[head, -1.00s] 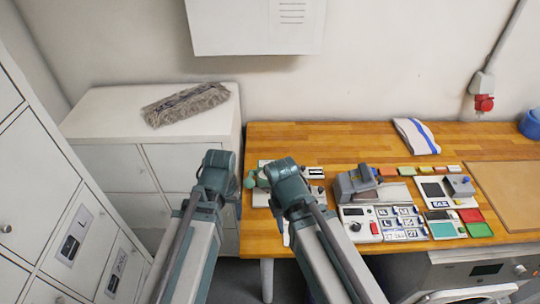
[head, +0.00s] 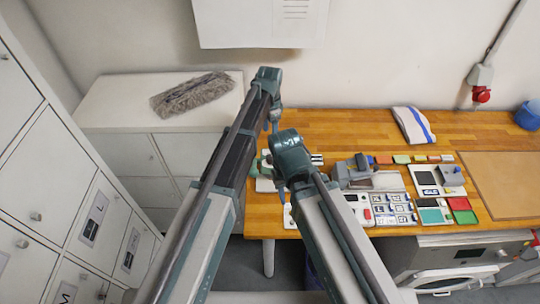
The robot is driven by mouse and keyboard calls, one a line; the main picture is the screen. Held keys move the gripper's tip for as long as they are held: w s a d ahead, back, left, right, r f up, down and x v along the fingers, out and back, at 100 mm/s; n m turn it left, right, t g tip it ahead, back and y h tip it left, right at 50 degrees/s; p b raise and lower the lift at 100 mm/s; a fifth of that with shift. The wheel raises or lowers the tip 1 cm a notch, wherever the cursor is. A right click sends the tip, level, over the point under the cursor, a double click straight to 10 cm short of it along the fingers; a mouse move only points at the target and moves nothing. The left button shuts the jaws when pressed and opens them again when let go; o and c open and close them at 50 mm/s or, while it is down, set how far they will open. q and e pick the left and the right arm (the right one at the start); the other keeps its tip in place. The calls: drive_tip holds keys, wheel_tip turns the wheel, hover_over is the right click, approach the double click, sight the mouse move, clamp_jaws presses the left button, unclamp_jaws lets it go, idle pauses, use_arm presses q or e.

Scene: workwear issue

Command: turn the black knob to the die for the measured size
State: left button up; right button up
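A white control panel (head: 365,222) with a small display and a red button (head: 367,214) lies on the wooden bench. Its black knob cannot be made out now; my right forearm seems to cover that part. A white plate of several labelled tiles (head: 394,208) is right beside it. A grey device (head: 352,174) stands just behind. My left gripper (head: 273,122) hangs from its wrist, raised near the bench's left end. My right gripper (head: 281,190) points down over the bench left of the panel. The fingertips of both are too small or hidden to read.
To the right are a black-screened unit (head: 425,178), green (head: 464,217) and red (head: 458,203) pads and a brown board (head: 505,185). A striped cloth (head: 413,126) lies at the back. A white cabinet (head: 120,120) with a grey mop head (head: 192,94) stands left.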

sight(270, 157)
use_arm(q)
wheel_tip(270, 157, down, 14)
drive_tip(key=b, duration=1.3)
drive_tip(key=shift+b, duration=0.35)
drive_tip(key=shift+s+r, duration=0.1)
clamp_jaws()
